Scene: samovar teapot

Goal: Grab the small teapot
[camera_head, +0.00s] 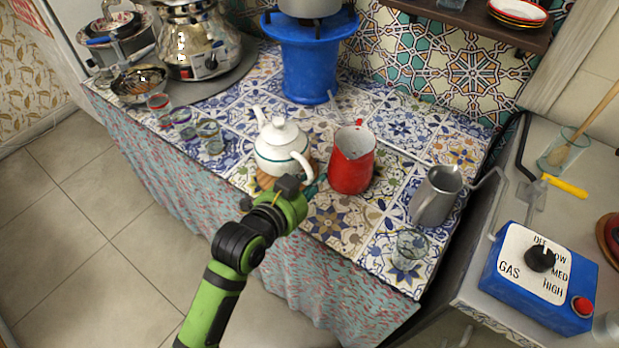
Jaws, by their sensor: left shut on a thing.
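My left gripper (303,180) comes in from the front and is shut on the teapot's handle. The wrist partly hides the fingers and the lower part of the handle. My right gripper is not in view.
A red pitcher (352,162) stands close right of the teapot. A grey metal jug (435,195) and a clear glass (409,247) are further right. Several small glasses stand left, before a silver samovar (198,40). A blue stand (308,62) is behind.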

